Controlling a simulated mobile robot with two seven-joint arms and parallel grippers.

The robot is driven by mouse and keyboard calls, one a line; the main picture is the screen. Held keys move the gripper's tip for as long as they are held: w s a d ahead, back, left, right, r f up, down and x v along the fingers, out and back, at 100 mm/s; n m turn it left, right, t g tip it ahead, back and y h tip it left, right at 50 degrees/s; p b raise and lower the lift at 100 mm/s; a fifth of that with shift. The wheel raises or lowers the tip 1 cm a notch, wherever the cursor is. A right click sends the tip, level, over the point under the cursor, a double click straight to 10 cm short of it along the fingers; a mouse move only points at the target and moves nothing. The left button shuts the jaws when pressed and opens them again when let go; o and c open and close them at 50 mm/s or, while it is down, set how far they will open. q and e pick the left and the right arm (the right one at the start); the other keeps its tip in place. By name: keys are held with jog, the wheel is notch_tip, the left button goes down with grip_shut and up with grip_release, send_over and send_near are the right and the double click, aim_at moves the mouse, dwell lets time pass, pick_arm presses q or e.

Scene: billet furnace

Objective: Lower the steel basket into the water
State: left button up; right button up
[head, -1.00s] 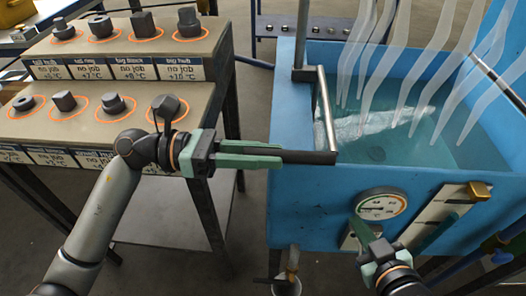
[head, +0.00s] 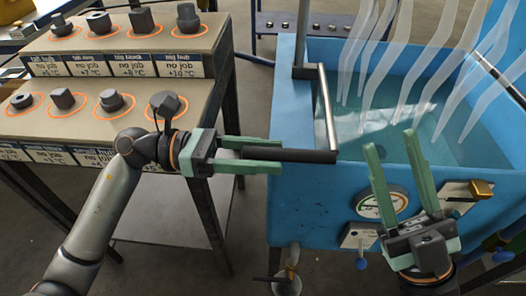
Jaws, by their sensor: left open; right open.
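A dark handle bar (head: 305,156) sticks out level to the left from the end of a bright steel crank rod (head: 326,110) at the tank's left side. My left gripper (head: 280,154) is open, one finger above and one below the bar, with a gap to each. My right gripper (head: 391,143) is open and empty, its fingers pointing up in front of the tank's front wall. The blue tank (head: 310,200) holds clear greenish water (head: 460,152). I cannot make out the steel basket; pale streaks and a bright patch show on the water.
A dial gauge (head: 370,207) and a brass-knobbed slider plate (head: 467,193) are on the tank front, partly near my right gripper. A stepped bench (head: 90,128) with several metal pieces in orange rings stands left.

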pick_arm(q)
jog(key=shift+a, duration=0.2)
jog(key=a, duration=1.2)
pick_arm(e)
jog(key=shift+s, duration=0.2)
jog(key=shift+f, duration=0.15)
dwell(0.5)
